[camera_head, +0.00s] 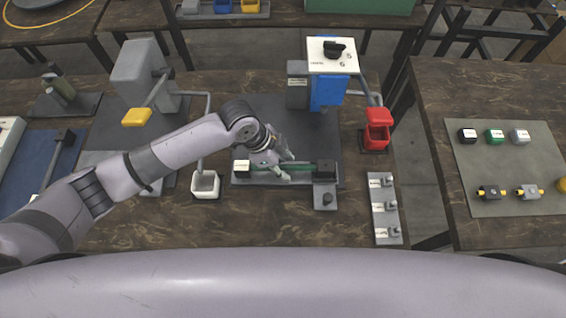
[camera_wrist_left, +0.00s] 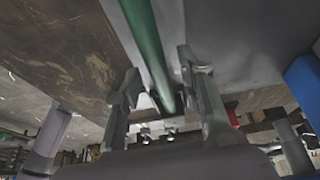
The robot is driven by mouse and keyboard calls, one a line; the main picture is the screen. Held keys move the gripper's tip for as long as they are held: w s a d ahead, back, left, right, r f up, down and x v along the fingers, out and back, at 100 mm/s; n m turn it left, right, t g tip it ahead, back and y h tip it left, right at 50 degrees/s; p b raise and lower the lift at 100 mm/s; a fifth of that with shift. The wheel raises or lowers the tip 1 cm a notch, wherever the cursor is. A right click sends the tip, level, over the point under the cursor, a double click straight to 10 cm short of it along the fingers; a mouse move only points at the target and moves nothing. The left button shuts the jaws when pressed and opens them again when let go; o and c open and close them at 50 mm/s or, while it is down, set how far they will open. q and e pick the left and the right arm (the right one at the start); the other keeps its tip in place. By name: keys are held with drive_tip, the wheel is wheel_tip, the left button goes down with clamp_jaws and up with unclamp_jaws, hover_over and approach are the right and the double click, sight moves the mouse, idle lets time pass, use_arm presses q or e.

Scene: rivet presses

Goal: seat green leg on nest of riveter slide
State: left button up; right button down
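The green leg (camera_head: 302,167) lies level along the riveter slide (camera_head: 262,181), a low grey strip on the bench. Its right end meets a black block (camera_head: 325,167); a white-labelled block (camera_head: 242,166) stands at its left end. My left gripper (camera_head: 284,166) is over the leg's middle, one finger on each side, and looks open. In the left wrist view the green leg (camera_wrist_left: 146,35) runs between the two spread fingers (camera_wrist_left: 158,82), with gaps visible beside it. The nest under the leg is hidden, so full contact cannot be told. My right gripper is not in view.
A blue press head with a white panel (camera_head: 332,55) stands behind the slide. A red bin (camera_head: 377,128) is to its right, a white cup (camera_head: 205,184) to its left. A grey press with a yellow pad (camera_head: 137,117) stands at left.

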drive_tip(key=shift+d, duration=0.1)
use_arm(q)
drive_tip(key=shift+a+r, duration=0.1)
drive_tip(key=shift+r, duration=0.05)
drive_tip(key=v, duration=1.1)
drive_tip(key=shift+r, duration=0.35)
drive_tip(key=shift+a, duration=0.1)
